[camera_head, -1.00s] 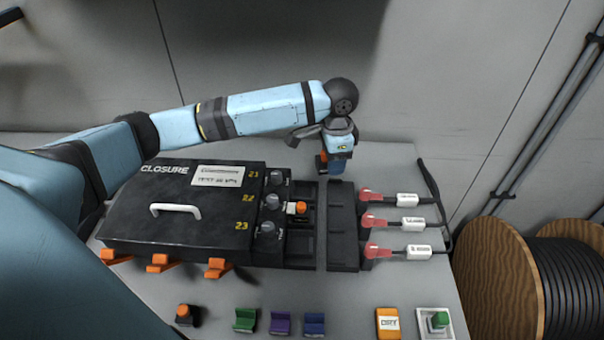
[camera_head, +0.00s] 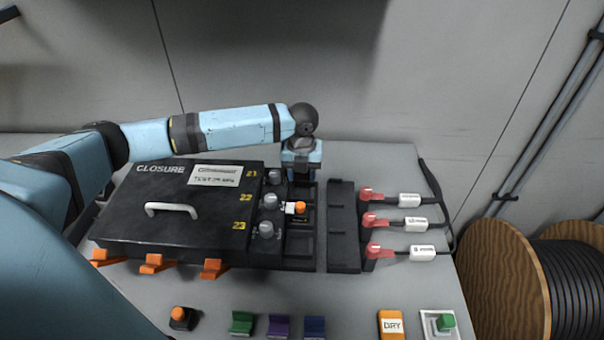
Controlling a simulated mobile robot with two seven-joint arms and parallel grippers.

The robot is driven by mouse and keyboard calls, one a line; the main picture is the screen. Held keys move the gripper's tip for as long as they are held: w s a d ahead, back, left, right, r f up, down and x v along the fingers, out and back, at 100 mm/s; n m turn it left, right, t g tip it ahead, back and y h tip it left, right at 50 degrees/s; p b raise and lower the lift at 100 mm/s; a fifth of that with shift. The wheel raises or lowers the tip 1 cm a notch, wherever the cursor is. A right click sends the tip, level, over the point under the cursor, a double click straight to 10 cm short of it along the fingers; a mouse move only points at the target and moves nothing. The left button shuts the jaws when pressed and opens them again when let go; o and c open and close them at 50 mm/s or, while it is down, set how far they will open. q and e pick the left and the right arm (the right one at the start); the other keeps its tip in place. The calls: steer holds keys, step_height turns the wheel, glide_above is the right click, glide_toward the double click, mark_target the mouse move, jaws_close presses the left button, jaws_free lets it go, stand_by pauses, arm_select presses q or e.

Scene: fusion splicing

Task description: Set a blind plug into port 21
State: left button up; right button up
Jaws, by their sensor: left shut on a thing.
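The black closure (camera_head: 130,220) lies on the table with yellow labels 21, 22 and 23 down its right side. Port 21 (camera_head: 275,177) is the rearmost, with a grey round fitting beside its label. My left gripper (camera_head: 302,178) is at the right of port 21, pointing down over the rear end of the black tray strip. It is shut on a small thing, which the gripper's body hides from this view. An orange and white plug-like piece (camera_head: 297,208) sits at the right of port 22 (camera_head: 270,200). My right gripper is not in view.
A black strip (camera_head: 343,235) stands to the right with several red-ended cables. A white handle (camera_head: 172,209) rises from the closure lid. Orange clips, coloured holders (camera_head: 279,326), a DRY box (camera_head: 391,322) and a green button (camera_head: 445,322) line the front.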

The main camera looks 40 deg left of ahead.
arm_select(q)
steer(key=shift+f+b, duration=1.25)
steer(key=shift+b, duration=0.05)
step_height(320, 180, down, 2)
steer(key=b, duration=0.2)
steer(key=shift+f+b, duration=0.2)
steer(key=shift+b, duration=0.15)
steer(key=shift+f+b, duration=0.4)
steer(key=shift+b, duration=0.05)
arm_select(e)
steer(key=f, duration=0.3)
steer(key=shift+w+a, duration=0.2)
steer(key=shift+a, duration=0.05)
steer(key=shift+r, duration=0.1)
arm_select(q)
steer(key=o, duration=1)
steer(key=shift+w+d+f, duration=0.1)
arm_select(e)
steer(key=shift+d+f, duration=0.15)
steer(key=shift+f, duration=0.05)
